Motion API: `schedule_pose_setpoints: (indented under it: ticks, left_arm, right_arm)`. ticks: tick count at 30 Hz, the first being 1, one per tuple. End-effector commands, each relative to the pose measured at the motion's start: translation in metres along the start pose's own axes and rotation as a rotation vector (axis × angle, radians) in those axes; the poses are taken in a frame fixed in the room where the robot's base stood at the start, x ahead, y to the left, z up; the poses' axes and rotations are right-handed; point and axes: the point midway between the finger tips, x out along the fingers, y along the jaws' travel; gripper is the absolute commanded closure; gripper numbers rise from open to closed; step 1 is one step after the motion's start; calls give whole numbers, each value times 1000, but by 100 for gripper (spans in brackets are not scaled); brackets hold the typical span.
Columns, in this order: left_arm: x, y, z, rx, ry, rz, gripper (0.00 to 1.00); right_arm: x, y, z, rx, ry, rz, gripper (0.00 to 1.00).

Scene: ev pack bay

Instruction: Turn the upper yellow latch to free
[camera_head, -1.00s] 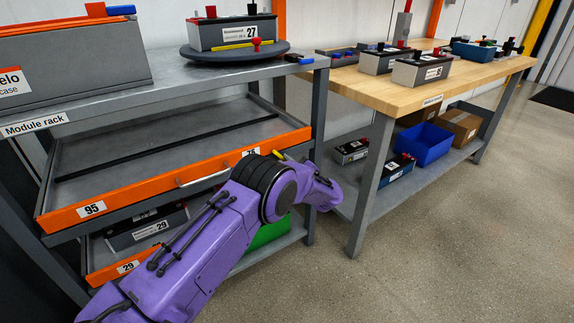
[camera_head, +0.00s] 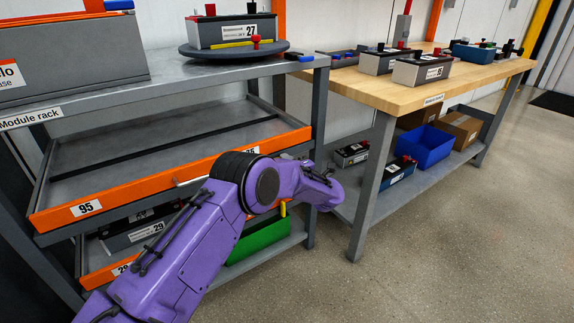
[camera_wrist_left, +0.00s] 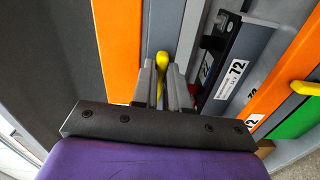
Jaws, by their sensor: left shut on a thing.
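The upper yellow latch (camera_wrist_left: 162,62) shows in the left wrist view beside the edge of the upper orange drawer front (camera_wrist_left: 117,40). My left gripper (camera_wrist_left: 164,75) is shut on it, with a grey finger on each side. Part of the latch is hidden between the fingers. In the head view my purple forearm hides the gripper and this latch. A lower yellow latch (camera_wrist_left: 306,88) shows at the right of the left wrist view, by the lower orange front (camera_wrist_left: 285,80). It also shows in the head view (camera_head: 283,208). My right gripper is in neither view.
The upper drawer, labelled 95 (camera_head: 130,197), stands under the rack top (camera_head: 170,83). A module labelled 72 (camera_wrist_left: 228,65) is close to my fingers. A green bin (camera_head: 258,240) sits low behind my arm. The wooden bench (camera_head: 420,88) stands to the right; open floor lies in front.

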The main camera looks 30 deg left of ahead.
Motion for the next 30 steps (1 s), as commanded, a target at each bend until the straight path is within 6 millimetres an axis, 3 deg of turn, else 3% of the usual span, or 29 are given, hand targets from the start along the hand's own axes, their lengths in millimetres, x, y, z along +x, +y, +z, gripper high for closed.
schedule_pose_setpoints:
  ticks: [22, 23, 24, 25, 30]
  left_arm:
    - [-1, -1, 0, -84, 0, -2, 100]
    - [-1, -1, 0, -84, 0, -2, 80]
    - [-1, -1, 0, -84, 0, -2, 67]
    - [-1, -1, 0, -84, 0, -2, 61]
    - [0, 0, 0, -83, 0, -1, 61]
  right_arm:
    - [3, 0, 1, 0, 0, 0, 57]
    - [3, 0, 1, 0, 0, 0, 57]
    - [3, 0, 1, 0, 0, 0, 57]
    - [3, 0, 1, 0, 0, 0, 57]
    - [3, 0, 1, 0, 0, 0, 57]
